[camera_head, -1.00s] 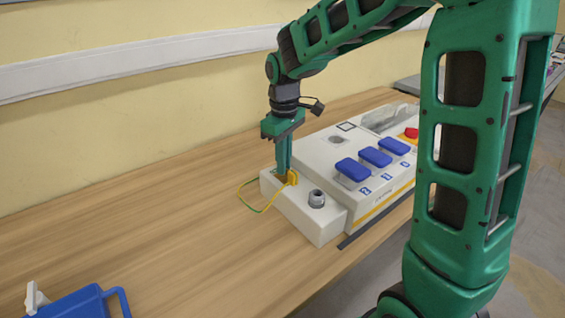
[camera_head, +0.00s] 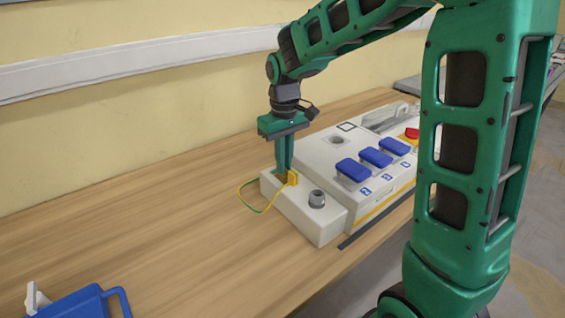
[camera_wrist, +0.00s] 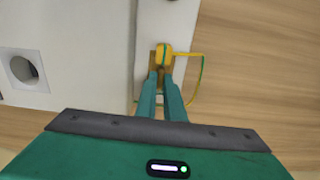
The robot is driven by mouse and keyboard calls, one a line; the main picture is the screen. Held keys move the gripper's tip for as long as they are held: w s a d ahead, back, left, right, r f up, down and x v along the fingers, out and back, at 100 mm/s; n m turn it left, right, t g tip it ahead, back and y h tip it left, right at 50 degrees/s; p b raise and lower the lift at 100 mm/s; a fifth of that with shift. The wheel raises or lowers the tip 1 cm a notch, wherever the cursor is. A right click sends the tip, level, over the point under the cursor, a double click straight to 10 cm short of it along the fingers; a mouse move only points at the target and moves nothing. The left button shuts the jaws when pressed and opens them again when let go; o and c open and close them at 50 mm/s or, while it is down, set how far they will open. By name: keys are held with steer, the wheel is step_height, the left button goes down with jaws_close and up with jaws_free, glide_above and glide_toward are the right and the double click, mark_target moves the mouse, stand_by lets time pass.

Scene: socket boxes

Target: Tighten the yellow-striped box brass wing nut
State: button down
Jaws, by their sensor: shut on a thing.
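The white socket box (camera_head: 385,199) with a yellow stripe along its lower front stands on the wooden table. My gripper (camera_head: 283,172) points straight down at the low white end section (camera_head: 320,226) of this box. Its fingers are shut on the brass wing nut, which is mostly hidden between the tips. Some brass (camera_wrist: 154,74) shows around the fingertips in the wrist view. A yellow-green lug (camera_head: 293,178) sits right beside the tips, and a yellow-green wire (camera_head: 243,203) loops from it over the table.
A grey cable gland (camera_head: 317,198) stands on the end section. Blue socket covers (camera_head: 353,169) and a red button (camera_head: 412,133) are on the box top. A blue object (camera_head: 80,303) lies at the front left.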

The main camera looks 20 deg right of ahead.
steer(key=shift+w+r, duration=0.1)
steer(key=shift+w, duration=0.1)
steer(key=c, duration=2.2)
jaws_free()
steer(key=shift+o, duration=0.2)
steer(key=shift+s, duration=0.1)
step_height(320, 180, up, 11)
steer(key=shift+f, duration=0.2)
steer(key=shift+d, duration=0.1)
